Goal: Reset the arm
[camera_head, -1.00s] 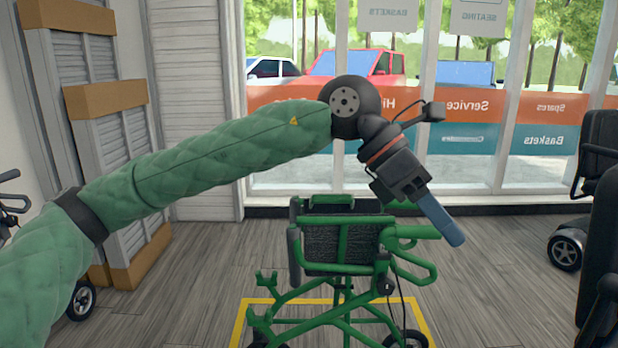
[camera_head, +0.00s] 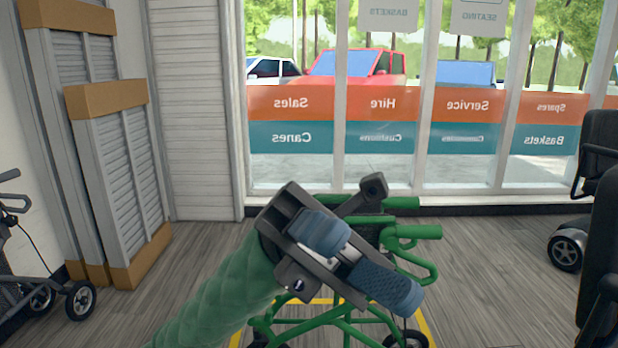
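My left arm, in a green quilted sleeve, comes up from the bottom of the head view. My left gripper (camera_head: 358,262) is in the middle of the picture, with its two blue fingers apart and nothing seen between them. It is in front of a green rollator walker (camera_head: 412,262) and hides much of its seat and frame. I cannot tell how far the gripper is from the walker. My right gripper is not in view.
The walker stands inside a yellow floor marking (camera_head: 236,338). Shutter panels with cardboard ends (camera_head: 122,185) lean at the left, near a dark wheeled walker (camera_head: 30,270). Dark scooters (camera_head: 597,215) stand at the right edge. Shop windows (camera_head: 385,170) close off the back.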

